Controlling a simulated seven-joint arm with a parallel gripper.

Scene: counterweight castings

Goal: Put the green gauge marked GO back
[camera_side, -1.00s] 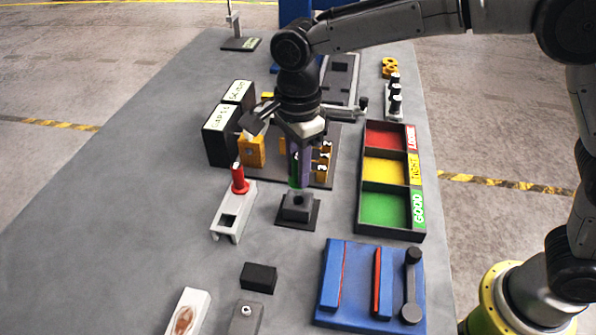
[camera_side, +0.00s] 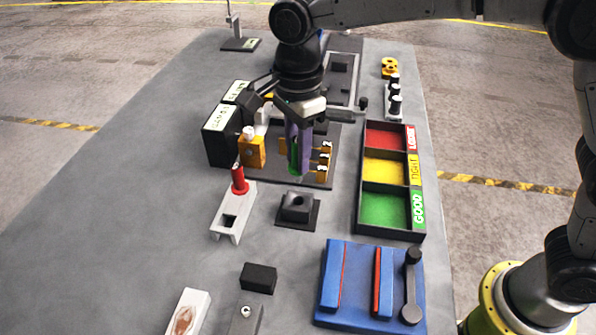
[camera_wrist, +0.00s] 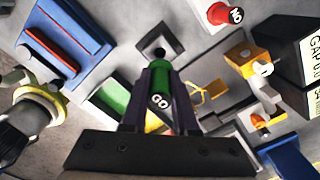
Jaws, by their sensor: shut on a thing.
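My gripper (camera_side: 299,165) is shut on the green gauge (camera_side: 293,154), held upright above and slightly behind a black block with a hole (camera_side: 297,208). In the wrist view the green gauge (camera_wrist: 160,78) sits between my two fingers, with its white GO mark facing the camera. Its lower tip is hard to make out. A light grey stand (camera_side: 226,229) is at the front left of the gripper. It holds a red gauge (camera_side: 239,182) and has an empty square opening. The red gauge (camera_wrist: 225,17) shows NO in the wrist view.
A sorting tray (camera_side: 391,234) with red, yellow and green compartments lies to the right. A blue fixture (camera_side: 346,253) stands in front. Black labelled boxes (camera_side: 218,138) and an orange block (camera_side: 251,152) are at the left behind. Bare table lies left of the grey stand.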

